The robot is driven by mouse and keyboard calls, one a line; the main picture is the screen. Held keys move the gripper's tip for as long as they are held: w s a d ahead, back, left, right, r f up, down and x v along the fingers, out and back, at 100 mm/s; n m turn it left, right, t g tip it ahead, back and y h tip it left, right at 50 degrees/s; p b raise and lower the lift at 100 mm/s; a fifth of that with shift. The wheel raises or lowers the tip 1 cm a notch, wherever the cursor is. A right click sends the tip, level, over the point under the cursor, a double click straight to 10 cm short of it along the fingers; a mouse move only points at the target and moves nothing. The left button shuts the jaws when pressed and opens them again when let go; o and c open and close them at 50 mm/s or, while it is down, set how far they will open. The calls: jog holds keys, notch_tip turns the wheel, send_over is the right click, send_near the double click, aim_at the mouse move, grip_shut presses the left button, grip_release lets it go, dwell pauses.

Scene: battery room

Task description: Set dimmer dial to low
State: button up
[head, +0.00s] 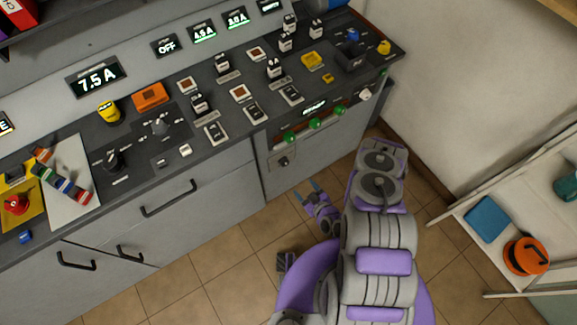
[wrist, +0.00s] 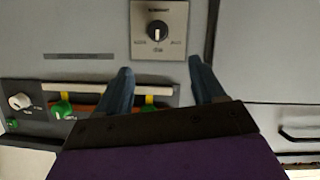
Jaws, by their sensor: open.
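The dimmer dial is a black round knob (wrist: 157,31) with a white pointer mark on a square grey plate (wrist: 172,13). The mark points roughly up in the wrist view. Small labels beside the knob are too blurred to read surely. In the head view the dial (head: 284,161) is small, on the cabinet front below the console's edge. My gripper (head: 307,191) is open and empty, below and right of the dial there. In the wrist view my gripper's blue fingers (wrist: 159,70) are spread below the knob, apart from it.
Green knobs (head: 314,124) on a front strip and a white knob (head: 365,94) lie right of the dial. Drawer handles (head: 168,198) project from the cabinet at left. A shelf with an orange reel (head: 526,256) stands at right. Tiled floor (head: 225,255) before the cabinet is clear.

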aim_at(286, 164)
jog(key=b+x, duration=0.4)
jog(key=x, duration=1.1)
jog(key=shift+w+f, duration=0.25)
jog(key=shift+w, duration=0.05)
jog(key=shift+w+a+f, duration=0.15)
jog(key=shift+w+a, duration=0.05)
jog(key=shift+w, duration=0.45)
jog(key=shift+a, duration=0.15)
